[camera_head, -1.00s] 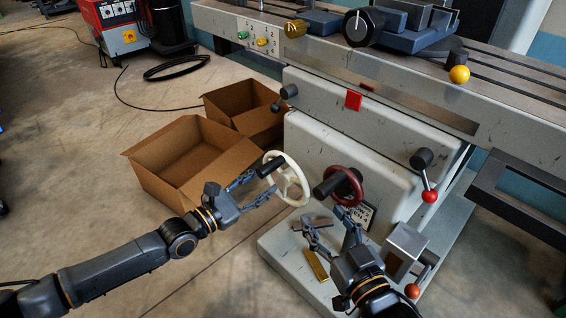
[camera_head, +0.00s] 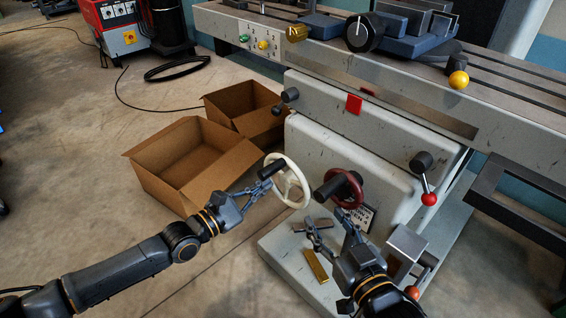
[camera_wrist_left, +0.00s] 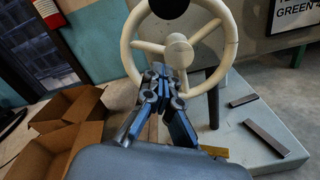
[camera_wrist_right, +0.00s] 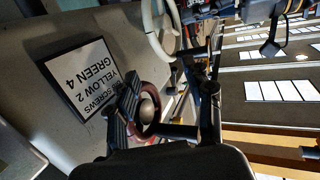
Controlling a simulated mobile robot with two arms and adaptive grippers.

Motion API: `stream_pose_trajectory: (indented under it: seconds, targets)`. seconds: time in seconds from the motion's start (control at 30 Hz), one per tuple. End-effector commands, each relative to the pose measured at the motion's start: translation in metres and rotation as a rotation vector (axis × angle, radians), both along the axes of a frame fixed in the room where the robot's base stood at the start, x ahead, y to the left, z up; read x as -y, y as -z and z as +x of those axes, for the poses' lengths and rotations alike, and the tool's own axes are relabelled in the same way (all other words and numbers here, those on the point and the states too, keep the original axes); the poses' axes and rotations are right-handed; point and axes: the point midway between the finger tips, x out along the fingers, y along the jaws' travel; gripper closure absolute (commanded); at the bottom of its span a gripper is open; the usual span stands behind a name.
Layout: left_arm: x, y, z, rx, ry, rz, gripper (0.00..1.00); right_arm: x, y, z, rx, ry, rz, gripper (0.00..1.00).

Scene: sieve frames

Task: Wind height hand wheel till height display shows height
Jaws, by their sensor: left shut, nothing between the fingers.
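A white hand wheel (camera_head: 300,196) with a dark knob (camera_head: 271,169) stands on the front of the grey machine. A dark red hand wheel (camera_head: 357,190) with a dark handle (camera_head: 328,188) is to its right. I cannot tell which is the height wheel, and no height display can be made out. My left gripper (camera_head: 264,186) is shut and empty at the near-left side of the white wheel, just below the knob; in the left wrist view the white wheel (camera_wrist_left: 229,45) rises behind its fingers. My right gripper (camera_head: 330,222) is open below the red wheel, which appears between its fingers in the right wrist view (camera_wrist_right: 150,122).
A sign (camera_wrist_right: 84,78) about screws is fixed beside the red wheel. A brass-coloured block (camera_head: 316,266) lies on the machine's base. A red-ball lever (camera_head: 428,198) is to the right. Open cardboard boxes (camera_head: 150,160) stand left on the floor, with clear floor in front.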

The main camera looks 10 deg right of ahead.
Motion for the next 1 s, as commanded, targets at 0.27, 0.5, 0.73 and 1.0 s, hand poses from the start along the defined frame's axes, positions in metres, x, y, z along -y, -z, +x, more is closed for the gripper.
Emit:
stream_pose_trajectory:
  seconds: [0.27,0.5,0.73,1.0]
  targets:
    - [0.004,0.000,-0.006,0.150,0.000,0.110,1.00,0.008,0.023,-0.009,-0.156,0.013,-0.042,0.48]
    - [0.005,0.002,-0.008,0.218,0.000,0.159,1.00,0.012,0.038,-0.015,-0.231,0.017,-0.058,0.48]
    - [0.010,0.008,-0.014,0.410,0.001,0.299,1.00,0.017,0.056,-0.026,-0.338,0.025,-0.083,0.48]
    - [0.013,0.012,-0.017,0.553,0.002,0.402,1.00,0.021,0.069,-0.035,-0.413,0.029,-0.101,0.48]
